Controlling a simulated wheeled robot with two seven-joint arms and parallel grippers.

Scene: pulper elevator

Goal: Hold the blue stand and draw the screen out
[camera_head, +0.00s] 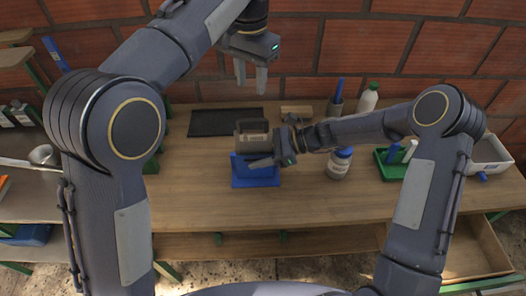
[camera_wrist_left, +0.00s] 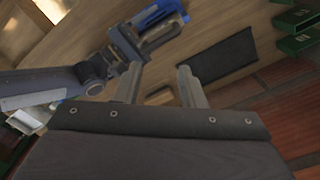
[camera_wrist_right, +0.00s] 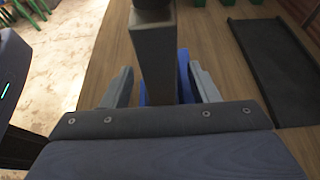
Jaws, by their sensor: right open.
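The blue stand (camera_head: 255,180) sits on the wooden table, with a dark grey piece with a looped top (camera_head: 252,126), apparently the screen, upright in it. My right gripper (camera_head: 258,150) is at the stand from the right, its fingers open. In the right wrist view, a grey upright (camera_wrist_right: 155,60) lies between the spread fingers, with blue of the stand (camera_wrist_right: 184,75) behind it. Contact cannot be told. My left gripper (camera_head: 250,78) is open and empty, high above the table's back; the stand (camera_wrist_left: 155,14) shows beyond its fingers in the left wrist view.
A black mat (camera_head: 224,122) lies behind the stand. A blue-lidded jar (camera_head: 339,164), a white bottle (camera_head: 367,100), a green tray (camera_head: 392,168) and a white bin (camera_head: 490,156) stand to the right. The tabletop left of the stand is clear.

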